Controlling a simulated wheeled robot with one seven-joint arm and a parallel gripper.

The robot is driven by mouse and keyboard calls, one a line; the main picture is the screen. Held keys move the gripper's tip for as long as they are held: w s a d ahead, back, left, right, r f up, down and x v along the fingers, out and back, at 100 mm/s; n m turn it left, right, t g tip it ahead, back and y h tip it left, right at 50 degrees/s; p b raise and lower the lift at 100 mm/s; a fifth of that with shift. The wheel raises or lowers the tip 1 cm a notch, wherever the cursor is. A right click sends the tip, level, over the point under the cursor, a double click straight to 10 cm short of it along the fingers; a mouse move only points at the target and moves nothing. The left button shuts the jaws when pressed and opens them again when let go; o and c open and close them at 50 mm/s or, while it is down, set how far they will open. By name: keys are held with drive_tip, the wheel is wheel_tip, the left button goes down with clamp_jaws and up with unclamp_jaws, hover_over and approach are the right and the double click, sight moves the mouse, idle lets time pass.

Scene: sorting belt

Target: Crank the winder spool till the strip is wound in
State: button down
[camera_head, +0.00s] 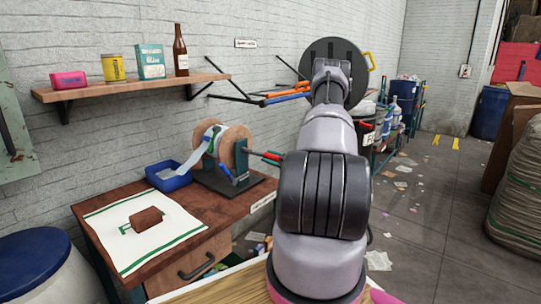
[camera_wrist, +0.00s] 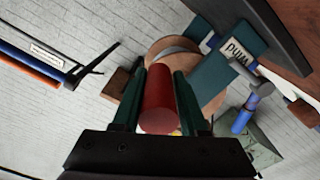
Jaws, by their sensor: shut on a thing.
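The winder spool (camera_head: 239,147) has round wooden flanges and stands on a dark base on the bench. A pale strip (camera_head: 194,159) runs from it down to a small blue tray (camera_head: 168,182). In the wrist view a wooden flange (camera_wrist: 212,84) lies beyond the jaws, with a teal bar carrying a "WIND" label (camera_wrist: 236,52). My gripper (camera_wrist: 160,76) is shut on a red cylindrical crank handle (camera_wrist: 158,102), which sits between its two dark green fingers. In the head view my gripper (camera_head: 268,157) is right of the spool, partly hidden by my arm.
A white cloth (camera_head: 170,240) with a brown block (camera_head: 146,219) lies on the bench front. A wall shelf (camera_head: 130,88) holds several packs and a bottle above. A blue-lidded drum (camera_head: 38,262) stands at lower left. Litter lies on the floor to the right.

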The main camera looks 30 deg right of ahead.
drive_tip(key=shift+a+f+m, duration=0.1)
drive_tip(key=shift+a+m, duration=0.05)
drive_tip(key=shift+m, duration=0.15)
drive_tip(key=c, duration=0.5)
unclamp_jaws()
drive_tip(key=v, duration=1)
drive_tip(key=shift+s, duration=0.4)
